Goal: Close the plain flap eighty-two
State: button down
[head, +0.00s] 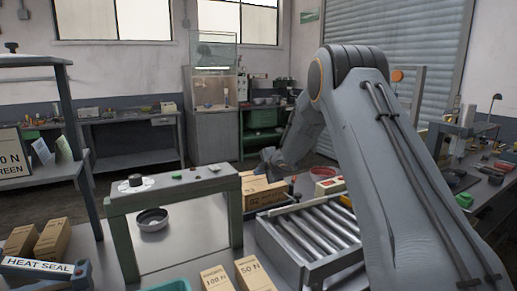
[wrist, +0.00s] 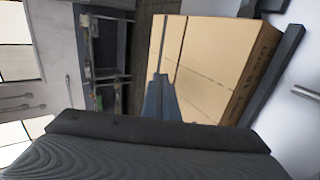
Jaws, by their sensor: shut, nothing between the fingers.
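A tan cardboard box (head: 265,196) stands just left of the roller conveyor in the head view, with dark print that appears to read 82 on its side. Its upper faces and seams fill the middle of the wrist view (wrist: 215,65). A dark line runs between its panels; I cannot tell which panel is the plain flap or how far each is raised. My gripper (head: 268,158) is at the upper side of this box. In the wrist view its blue-grey fingers (wrist: 161,97) are together and empty, overlapping the box; contact is unclear. My arm hides part of the area to the right.
A roller conveyor (head: 318,232) lies right of the box. A green-legged frame (head: 172,184) with a dark round pan (head: 152,219) stands left. Small boxes marked 100 N (head: 217,279) and 50 N (head: 251,274) sit in front.

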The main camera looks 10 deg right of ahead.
aim_at(259, 182)
notch_tip(259, 182, up, 2)
jog(key=shift+r+p, duration=0.1)
jog(key=shift+p, duration=0.75)
notch_tip(259, 182, up, 10)
jog(key=p, duration=0.1)
jog(key=s+d+m+h, duration=0.3)
jog(key=s+m, duration=0.5)
jog(key=s, duration=0.4)
jog(key=s+f+m+g, duration=0.3)
jog(key=s+f+m, duration=0.15)
jog(key=s, duration=0.85)
jog(key=s+f+m+g, duration=0.25)
jog(key=s+m, duration=0.25)
jog(key=s, duration=0.8)
jog(key=s+f+m+g, duration=0.3)
jog(key=s+f+m, duration=0.15)
jog(key=s, duration=0.95)
jog(key=shift+g+h, duration=0.3)
jog(key=shift+g, duration=0.15)
jog(key=f+b, duration=0.1)
jog(key=f, duration=0.1)
jog(key=f+b, duration=0.2)
jog(key=a+f+b, duration=0.1)
jog(key=f, duration=0.1)
jog(key=shift+s+f+b, duration=0.25)
jog(key=shift+b, duration=0.15)
